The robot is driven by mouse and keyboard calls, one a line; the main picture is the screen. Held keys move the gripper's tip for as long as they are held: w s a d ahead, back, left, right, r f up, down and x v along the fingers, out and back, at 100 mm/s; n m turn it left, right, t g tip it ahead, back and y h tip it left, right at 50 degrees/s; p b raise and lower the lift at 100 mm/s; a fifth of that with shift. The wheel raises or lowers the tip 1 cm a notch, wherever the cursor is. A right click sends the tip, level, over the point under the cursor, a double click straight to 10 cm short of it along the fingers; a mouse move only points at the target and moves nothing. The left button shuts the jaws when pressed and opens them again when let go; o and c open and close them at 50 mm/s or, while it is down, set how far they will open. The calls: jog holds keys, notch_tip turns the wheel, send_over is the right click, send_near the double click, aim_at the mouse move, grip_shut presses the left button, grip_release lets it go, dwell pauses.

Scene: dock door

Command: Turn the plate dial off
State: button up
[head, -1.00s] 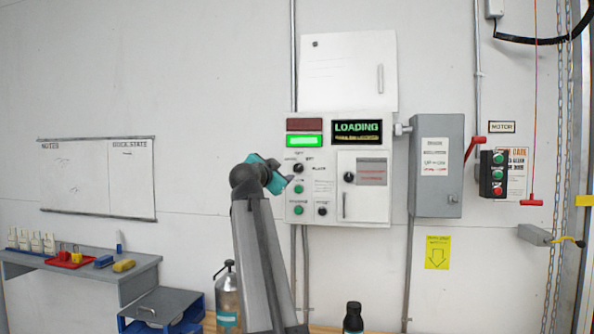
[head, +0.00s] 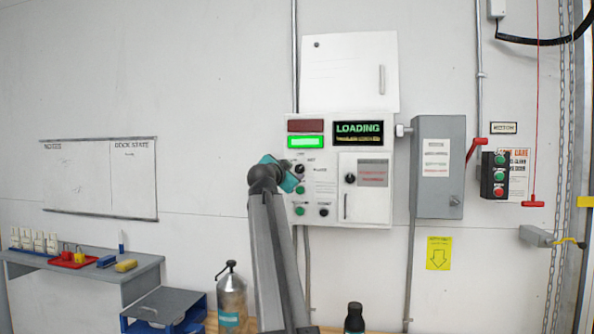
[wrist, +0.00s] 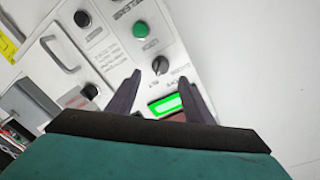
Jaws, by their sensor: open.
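The control box (head: 378,218) carries several round controls with labels too small to read. A black dial (head: 299,169) sits at its upper left, below the lit green strip. In the wrist view this dial (wrist: 160,65) shows between the fingertips of my open gripper (wrist: 161,75), with clear space on both sides. Contact cannot be told. In the head view my gripper (head: 291,178) is at the box's left side. Another black dial (head: 350,178) is on the small door, and a third (head: 323,211) is lower down. I cannot read which is the plate dial.
Green buttons (head: 300,211) sit below the upper-left dial. The display (head: 358,129) reads LOADING. A grey switch box (head: 438,205) with a red lever stands right of the panel. A bottle (head: 354,318) and a metal canister (head: 231,298) stand below.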

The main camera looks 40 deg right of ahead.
aim_at(298, 169)
jog(key=shift+p+x, duration=0.45)
jog(key=shift+x, duration=3.05)
